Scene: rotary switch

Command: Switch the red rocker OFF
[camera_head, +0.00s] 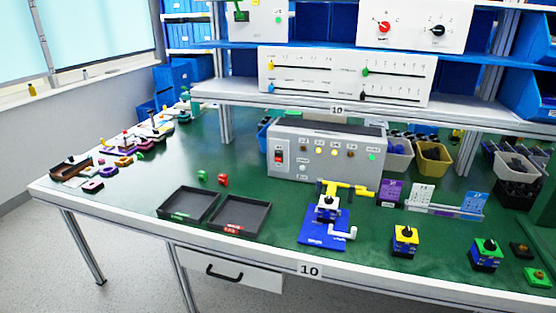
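The red rocker (278,157) sits in a dark frame at the left end of the front face of a grey control box (325,170). The box stands on the green workbench at the back, under the shelf. The rocker is small here, and I cannot tell which way it is tipped. Several round indicators run along the panel to its right, some bright, with a green one (372,157) near the right end. Nothing covers the rocker. Neither of my grippers is in view.
Two dark trays (161,213) lie front left of the box. A blue-based fixture with a yellow handle (349,188) stands before its right half. Small switch blocks (405,240) are at front right. A shelf (300,98) overhangs behind. Bench space before the rocker is mostly clear.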

